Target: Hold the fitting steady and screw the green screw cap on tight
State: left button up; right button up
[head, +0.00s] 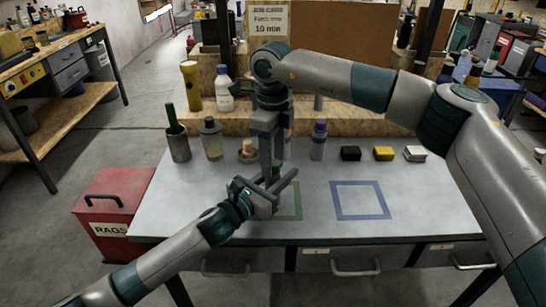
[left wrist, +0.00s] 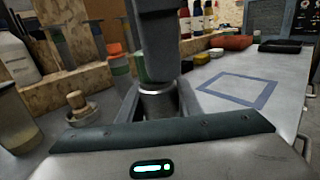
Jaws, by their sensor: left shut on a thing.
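The metal fitting (left wrist: 158,104) stands upright between the fingers of my left gripper in the left wrist view. My left gripper (head: 277,192) is shut on it, low over the table near the green-outlined square. The green screw cap (left wrist: 140,68) is directly above the fitting, mostly hidden behind a finger of my right gripper (left wrist: 157,75). In the head view my right gripper (head: 268,170) points straight down over the left one, its fingers at the cap. Whether it grips the cap, and how the cap sits on the fitting, I cannot tell.
A blue-outlined square (head: 361,201) on the table is empty. Behind stand a purple-capped bottle (head: 318,140), black (head: 350,153), yellow (head: 383,153) and white (head: 415,153) blocks. A cup (head: 179,146), a jar (head: 211,139) and a wooden piece (head: 248,152) stand left.

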jog(key=shift+c, duration=0.9)
jog(key=n, duration=1.9)
